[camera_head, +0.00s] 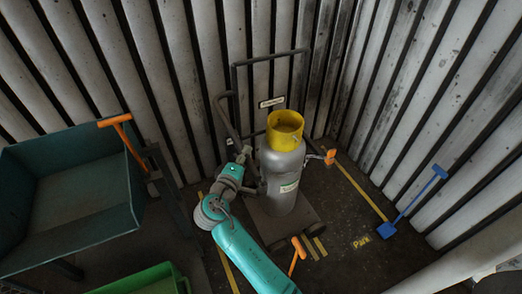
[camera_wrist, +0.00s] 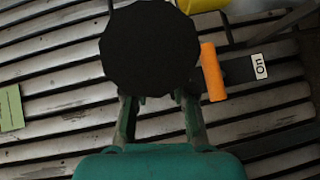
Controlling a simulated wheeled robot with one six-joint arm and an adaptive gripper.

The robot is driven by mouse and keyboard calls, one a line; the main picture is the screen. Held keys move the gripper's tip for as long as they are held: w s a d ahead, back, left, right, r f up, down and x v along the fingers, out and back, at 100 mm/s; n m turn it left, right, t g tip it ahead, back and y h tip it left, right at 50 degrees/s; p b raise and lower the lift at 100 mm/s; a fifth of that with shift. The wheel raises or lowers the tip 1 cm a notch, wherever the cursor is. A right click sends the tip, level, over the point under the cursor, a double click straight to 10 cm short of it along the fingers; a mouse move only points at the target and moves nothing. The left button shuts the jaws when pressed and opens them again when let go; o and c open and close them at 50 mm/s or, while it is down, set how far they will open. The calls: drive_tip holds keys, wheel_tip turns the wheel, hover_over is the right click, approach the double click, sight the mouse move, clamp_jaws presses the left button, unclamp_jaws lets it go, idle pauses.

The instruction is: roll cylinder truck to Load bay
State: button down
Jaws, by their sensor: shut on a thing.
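The cylinder truck (camera_head: 235,78) has a dark tube frame and a low plate at the floor, and stands in the corner. It carries an upright grey cylinder (camera_head: 281,180) with a yellow cap (camera_head: 285,130). My gripper (camera_head: 243,156) is at the left of the cylinder, at the lower end of a dark curved handle tube. In the wrist view my gripper (camera_wrist: 158,98) is shut on a black round handle end (camera_wrist: 150,48), which hides the fingertips. I cannot read any sign as Load bay.
A blue shovel-like tool (camera_head: 413,205) leans at the right wall. Ribbed walls close the back.

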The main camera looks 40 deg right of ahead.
drive_tip(key=w+a, duration=0.4)
drive_tip(key=a, duration=1.4)
drive_tip(key=shift+w, duration=0.2)
drive_tip(key=c, duration=0.9)
unclamp_jaws()
drive_tip(key=v, duration=1.2)
